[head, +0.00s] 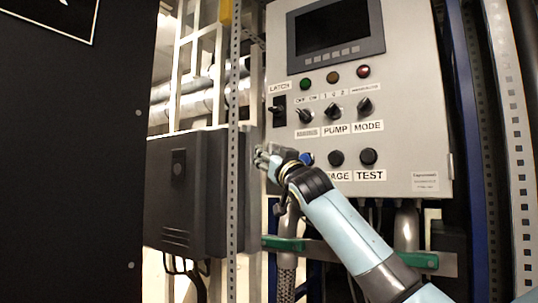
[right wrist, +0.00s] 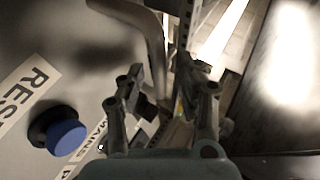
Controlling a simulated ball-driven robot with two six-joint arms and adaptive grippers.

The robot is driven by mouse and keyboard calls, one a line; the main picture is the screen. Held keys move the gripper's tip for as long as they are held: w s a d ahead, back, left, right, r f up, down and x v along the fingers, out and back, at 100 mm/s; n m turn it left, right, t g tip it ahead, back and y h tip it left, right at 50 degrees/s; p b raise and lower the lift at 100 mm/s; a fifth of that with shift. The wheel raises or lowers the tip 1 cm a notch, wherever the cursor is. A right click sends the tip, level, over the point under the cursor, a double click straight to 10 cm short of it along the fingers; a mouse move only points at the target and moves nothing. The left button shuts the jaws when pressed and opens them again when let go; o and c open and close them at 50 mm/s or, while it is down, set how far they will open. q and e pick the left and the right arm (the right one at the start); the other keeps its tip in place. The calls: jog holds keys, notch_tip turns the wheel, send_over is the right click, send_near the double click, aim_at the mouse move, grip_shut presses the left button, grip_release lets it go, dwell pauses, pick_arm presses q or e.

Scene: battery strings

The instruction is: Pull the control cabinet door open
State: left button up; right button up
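The control cabinet (head: 405,100) is a light grey box with its front door facing me, and I see no open gap at its edge. A bent grey bar, which looks like the door handle (right wrist: 153,38), shows in the right wrist view and runs down toward the space between my fingers. In the head view it cannot be made out behind the gripper. My right gripper (head: 264,158) is at the door's lower left edge. In the right wrist view my right gripper (right wrist: 160,72) has its fingers apart, with the bar's lower end between or just beyond them. My left gripper is not in view.
A blue button (right wrist: 65,137) sits close beside the right gripper. The door carries a screen (head: 335,32), knobs, lamps and a black latch switch (head: 279,110). A perforated post (head: 235,150) and a dark box (head: 188,190) stand to the left. A green-ended rail (head: 340,255) runs below.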

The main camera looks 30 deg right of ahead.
grip_shut()
dwell(0.3)
